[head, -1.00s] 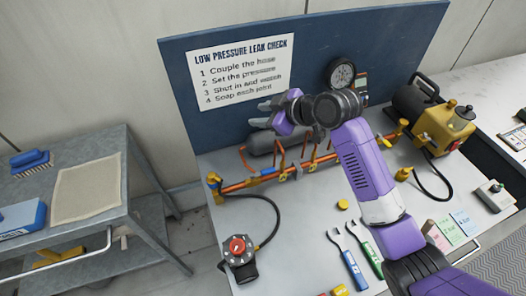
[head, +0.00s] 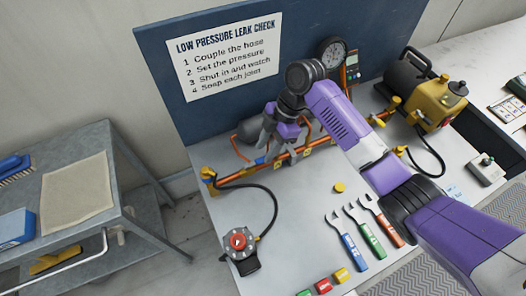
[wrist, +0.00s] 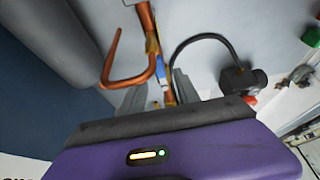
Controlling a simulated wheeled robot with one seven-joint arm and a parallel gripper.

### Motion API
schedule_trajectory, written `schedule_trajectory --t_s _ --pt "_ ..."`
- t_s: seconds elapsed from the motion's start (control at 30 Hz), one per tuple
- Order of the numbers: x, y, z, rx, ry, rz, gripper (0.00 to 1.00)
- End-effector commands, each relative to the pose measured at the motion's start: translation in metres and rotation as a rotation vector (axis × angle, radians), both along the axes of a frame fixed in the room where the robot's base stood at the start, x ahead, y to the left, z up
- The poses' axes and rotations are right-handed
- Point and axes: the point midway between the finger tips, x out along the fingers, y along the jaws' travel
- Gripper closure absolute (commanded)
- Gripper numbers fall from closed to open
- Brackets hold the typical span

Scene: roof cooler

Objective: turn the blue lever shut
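The blue lever (head: 260,160) is small and sits on the copper pipe run (head: 235,177) on the bench, left of my gripper's fingers in the head view. In the wrist view the blue lever (wrist: 165,82) shows between the two grey fingers, close to the copper pipe. My gripper (head: 279,148) points down over the pipe with its fingers apart. In the wrist view my gripper (wrist: 160,92) is open, and I cannot tell whether either finger touches the lever. My gripper and arm hide part of the pipe run.
A bent copper tube (wrist: 135,78) rises beside the fingers, and a grey cylinder (head: 250,130) lies behind. A black hose (head: 272,205) runs to a device with a red knob (head: 238,240). Several wrenches (head: 365,238) lie in front.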

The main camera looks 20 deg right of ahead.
Motion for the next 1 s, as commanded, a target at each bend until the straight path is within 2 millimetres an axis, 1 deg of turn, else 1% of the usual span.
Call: schedule_trajectory --t_s 0.1,0.2,0.33,0.53,0.57,0.7,0.73,0.77,1.0 --pt "-0.001 0.006 -0.014 0.001 0.004 -0.001 0.62" --pt "0.000 0.009 -0.021 0.000 0.001 -0.001 0.62" --pt "0.000 0.011 -0.026 0.000 -0.001 -0.001 0.62" --pt "0.000 0.011 -0.026 0.000 -0.001 -0.001 0.62" --pt "0.000 0.011 -0.026 0.000 -0.001 -0.001 0.64" --pt "0.000 0.011 -0.026 0.000 -0.001 -0.001 0.91" --pt "0.000 0.011 -0.026 0.000 -0.001 -0.001 0.97" --pt "0.000 0.011 -0.026 0.000 -0.001 -0.001 1.00" --pt "0.000 0.011 -0.026 0.000 -0.001 -0.001 1.00"
